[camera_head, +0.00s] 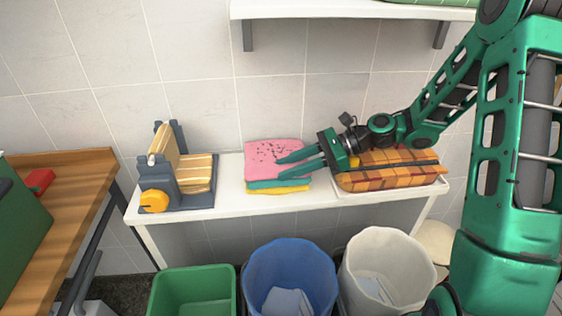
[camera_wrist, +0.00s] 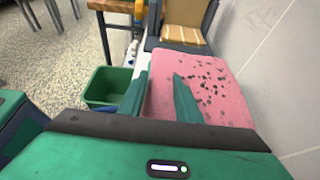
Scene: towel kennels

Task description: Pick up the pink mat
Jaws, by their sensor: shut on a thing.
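The pink mat (camera_head: 262,152) with dark specks lies on top of a small stack on the white shelf table. A teal mat (camera_head: 262,185) and a yellow mat (camera_head: 262,191) lie under it. My gripper (camera_head: 279,171) reaches in from the right, with its two green fingers at the pink mat's right and front side. In the wrist view my gripper (camera_wrist: 162,84) has one finger over the pink mat (camera_wrist: 215,80) and the other at its left edge. The jaws are shut on the pink mat's edge. No clear gap shows between the pink mat and the stack.
A grey stand with yellow-striped cloth (camera_head: 196,172) is left of the stack. A tray (camera_head: 400,190) with an orange checked towel is at the right, beneath my gripper. Green (camera_head: 193,292), blue (camera_head: 290,262) and white (camera_head: 385,245) bins stand in front. A wall shelf (camera_head: 340,10) hangs above.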

